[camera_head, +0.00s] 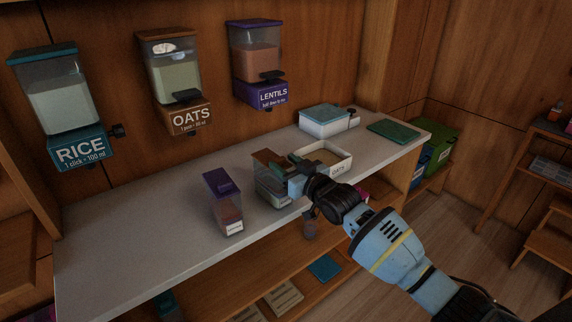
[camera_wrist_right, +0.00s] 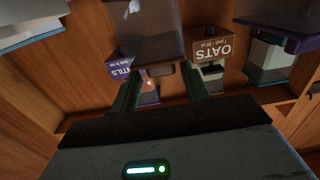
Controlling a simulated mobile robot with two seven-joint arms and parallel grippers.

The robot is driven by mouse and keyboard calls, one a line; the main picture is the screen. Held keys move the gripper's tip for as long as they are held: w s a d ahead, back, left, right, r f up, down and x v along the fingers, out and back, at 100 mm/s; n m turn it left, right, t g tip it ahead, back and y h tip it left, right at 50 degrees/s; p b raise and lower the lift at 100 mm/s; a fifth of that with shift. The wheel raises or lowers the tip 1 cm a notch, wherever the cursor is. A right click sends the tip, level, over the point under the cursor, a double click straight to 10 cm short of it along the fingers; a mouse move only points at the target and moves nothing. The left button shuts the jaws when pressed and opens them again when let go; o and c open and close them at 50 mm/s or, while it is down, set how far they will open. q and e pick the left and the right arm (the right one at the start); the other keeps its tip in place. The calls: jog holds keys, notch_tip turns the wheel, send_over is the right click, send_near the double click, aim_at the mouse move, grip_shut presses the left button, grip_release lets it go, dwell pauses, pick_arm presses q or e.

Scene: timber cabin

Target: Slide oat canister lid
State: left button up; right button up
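The oat canister (camera_head: 268,188) is a clear box with a brown lid (camera_head: 266,157). In the wrist view, which is upside down, the canister (camera_wrist_right: 147,28) is just beyond the dark green fingers (camera_wrist_right: 163,72). The fingers are apart with a clear gap. Whether they touch the lid I cannot tell. My left gripper is out of view.
Rice (camera_head: 60,105), oats (camera_head: 174,80) and lentils (camera_head: 255,55) dispensers hang on the wall above the counter (camera_head: 130,240). A lidded white tub (camera_head: 323,125) and a green mat (camera_head: 393,130) lie at the far right. The counter's left part is clear.

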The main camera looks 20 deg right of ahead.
jog(key=shift+o, duration=0.6)
jog(key=shift+r, duration=0.1)
jog(key=v, duration=0.7)
jog(key=shift+s+p, duration=0.3)
jog(key=shift+s, duration=0.1)
jog(key=shift+d, duration=0.1)
